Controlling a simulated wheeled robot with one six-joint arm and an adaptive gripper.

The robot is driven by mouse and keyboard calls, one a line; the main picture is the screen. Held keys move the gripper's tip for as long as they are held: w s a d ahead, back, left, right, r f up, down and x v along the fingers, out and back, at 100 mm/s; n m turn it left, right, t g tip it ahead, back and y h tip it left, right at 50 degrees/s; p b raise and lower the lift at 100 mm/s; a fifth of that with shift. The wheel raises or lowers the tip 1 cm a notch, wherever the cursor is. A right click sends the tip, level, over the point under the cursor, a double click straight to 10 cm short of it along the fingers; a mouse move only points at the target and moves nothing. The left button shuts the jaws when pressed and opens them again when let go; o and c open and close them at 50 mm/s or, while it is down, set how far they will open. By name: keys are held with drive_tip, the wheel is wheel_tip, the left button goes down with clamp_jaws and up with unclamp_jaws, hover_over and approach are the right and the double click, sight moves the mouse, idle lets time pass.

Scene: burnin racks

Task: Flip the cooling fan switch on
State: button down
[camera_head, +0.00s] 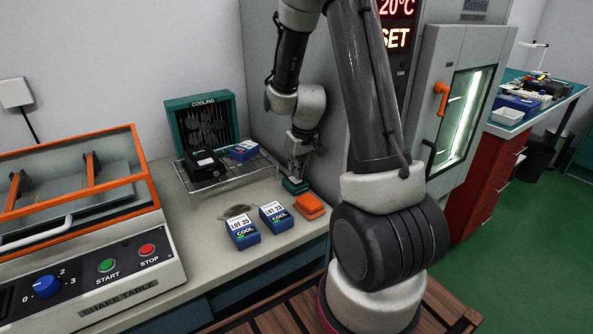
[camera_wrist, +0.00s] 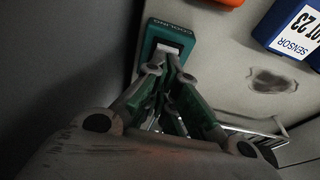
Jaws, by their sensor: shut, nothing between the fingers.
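The cooling fan switch is a small teal box (camera_head: 295,186) on the bench, beside the tall grey chamber. In the wrist view the teal switch box (camera_wrist: 187,36) has a pale rocker (camera_wrist: 168,48) on its face and small lettering along one edge. My gripper (camera_head: 297,174) points down right over it, fingers shut and empty. In the wrist view my fingertips (camera_wrist: 168,64) are at the near edge of the rocker; I cannot tell whether they touch it. The rocker's position is unclear. The teal fan unit (camera_head: 183,104) marked COOLING stands behind a wire rack.
A black device (camera_head: 204,166) and a blue box (camera_head: 243,151) sit on the wire rack (camera_head: 232,178). Two blue sensor boxes (camera_head: 243,231) (camera_head: 274,217) and an orange block (camera_head: 310,206) lie in front. The shake table (camera_head: 120,285) fills the left. The chamber (camera_head: 258,60) wall is close to my arm.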

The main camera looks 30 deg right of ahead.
drive_tip(key=shift+s+f, duration=0.1)
drive_tip(key=shift+f, duration=0.2)
